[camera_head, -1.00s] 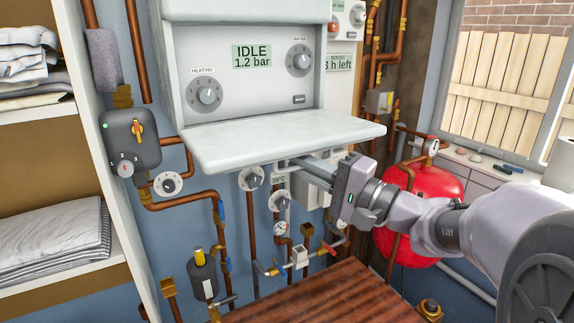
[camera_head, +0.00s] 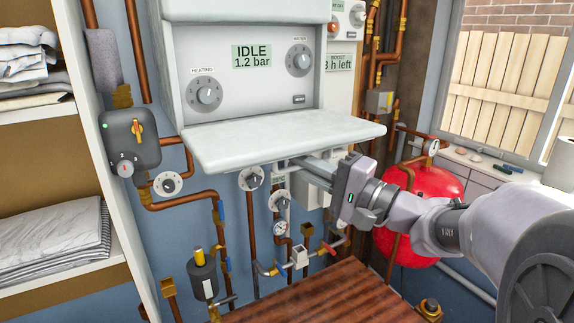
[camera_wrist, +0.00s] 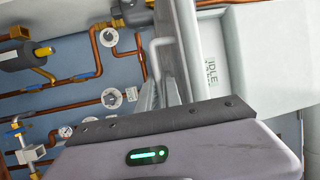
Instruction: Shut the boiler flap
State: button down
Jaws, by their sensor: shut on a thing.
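The boiler flap (camera_head: 280,138) is a pale panel folded down, standing out nearly level below the boiler's control panel. The boiler front (camera_head: 245,60) above it is exposed, with a display reading IDLE 1.2 bar. My gripper (camera_head: 300,165) is under the flap at its right half, reaching in from the right. Its fingers are shut on the flap handle (camera_wrist: 157,55), a pale bar on the underside. In the wrist view the flap (camera_wrist: 188,35) shows nearly edge-on beside the fingers. The fingertips' hold on the handle is partly hidden.
Copper pipes, valves and gauges (camera_head: 280,228) hang below the flap. A wooden top (camera_head: 320,298) lies beneath. A red tank (camera_head: 425,205) stands behind my arm at right. Shelves with linens (camera_head: 45,245) are at left. The space in front of the boiler's controls is clear.

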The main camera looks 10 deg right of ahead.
aim_at(304, 138)
dwell(0.4)
notch_tip(304, 138, up, 7)
jog(key=m+g+h+p, duration=0.1)
jog(key=g+h+p, duration=0.1)
jog(key=p, duration=0.9)
jog(key=shift+s+r, duration=0.15)
jog(key=r+g+p, duration=0.1)
jog(key=r+p, duration=0.1)
jog(key=p, duration=0.2)
jog(key=w+r+m+g+h+p, duration=0.1)
jog(key=r+p, duration=0.1)
jog(key=p, duration=0.3)
jog(key=w+r+g+h+p, duration=0.1)
jog(key=r+g+p, duration=0.1)
jog(key=p, duration=0.3)
jog(key=shift+a+r+m, duration=0.3)
jog(key=shift+r, duration=0.1)
jog(key=w+a+r+g+h+p, duration=0.1)
jog(key=w+a+r+g+p, duration=0.1)
jog(key=w+r+p, duration=0.5)
jog(key=shift+w+a+r+m+p, duration=0.35)
jog(key=shift+w+a+p, duration=0.4)
jog(key=shift+w+p, duration=0.8)
jog(key=shift+w+b, duration=0.35)
jog(key=shift+w, duration=0.15)
